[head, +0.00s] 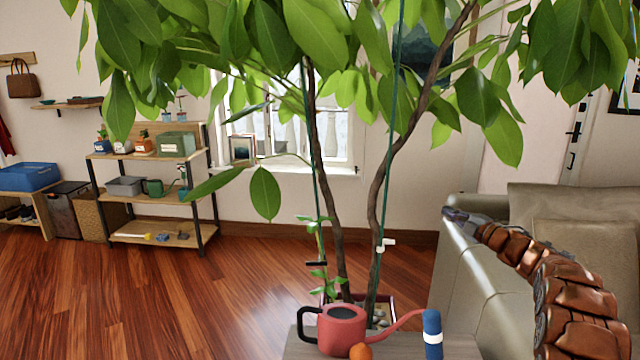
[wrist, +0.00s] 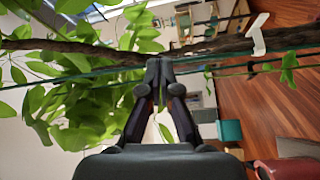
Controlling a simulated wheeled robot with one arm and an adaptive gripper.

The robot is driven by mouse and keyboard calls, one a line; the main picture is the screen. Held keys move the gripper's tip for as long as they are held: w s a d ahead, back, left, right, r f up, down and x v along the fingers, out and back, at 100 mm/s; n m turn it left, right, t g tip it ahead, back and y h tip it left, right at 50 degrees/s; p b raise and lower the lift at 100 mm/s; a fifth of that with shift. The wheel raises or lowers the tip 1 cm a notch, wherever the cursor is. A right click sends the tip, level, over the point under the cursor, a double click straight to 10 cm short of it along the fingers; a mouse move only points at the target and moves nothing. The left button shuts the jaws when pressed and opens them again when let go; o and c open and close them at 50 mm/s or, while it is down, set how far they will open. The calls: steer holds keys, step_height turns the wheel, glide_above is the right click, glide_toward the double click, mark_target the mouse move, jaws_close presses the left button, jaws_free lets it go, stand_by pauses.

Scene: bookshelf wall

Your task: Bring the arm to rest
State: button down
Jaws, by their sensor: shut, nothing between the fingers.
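My arm (head: 560,290) comes in from the lower right of the head view and stretches up and left in front of the sofa. My gripper (head: 450,212) is at its far end, in the air right of the plant's trunks. In the wrist view my gripper (wrist: 159,62) is shut, its fingertips together with nothing between them. The plant's trunk (wrist: 90,52) and leaves (wrist: 75,115) show beyond the fingers there. I cannot tell whether the fingertips touch the plant.
A potted plant with tall trunks (head: 375,210) fills the middle. A red watering can (head: 342,328), an orange fruit (head: 361,351) and a blue-white cylinder (head: 432,333) stand on a grey table (head: 465,347). A sofa (head: 480,290) is at right, a shelf (head: 150,190) at left. The wooden floor (head: 80,290) is clear at left.

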step_height(320, 180, up, 4)
steer(key=d+m+t+h+b, duration=0.1)
steer(key=d+m+h+b, duration=0.1)
steer(key=m+h, duration=0.55)
steer(key=s+f+m+g+h+b, duration=0.25)
steer(key=s+m+g+h, duration=0.2)
steer(key=s+m, duration=0.4)
steer(key=s+a+f+m+g+y+b, duration=0.15)
steer(key=s+a+f+g, duration=0.5)
steer(key=s, duration=1.35)
steer(key=s+a+f+m+g+b, duration=0.15)
steer(key=s+a+f+g, duration=0.45)
steer(key=s, duration=1.4)
steer(key=s+a+f+m+g+y+b, duration=0.1)
steer(key=s+a+f+m+g, duration=0.2)
steer(key=s+a+f, duration=1.15)
steer(key=s+d+r+p, duration=0.2)
steer(key=r+p, duration=0.7)
steer(key=r, duration=0.4)
steer(key=s+d+r+p, duration=0.2)
steer(key=s+r+p, duration=0.1)
steer(key=r+p, duration=0.7)
step_height(320, 180, up, 4)
steer(key=shift+d+f+t, duration=0.15)
steer(key=shift+d+t, duration=0.05)
steer(key=shift+t, duration=0.2)
steer(key=shift+a, duration=0.1)
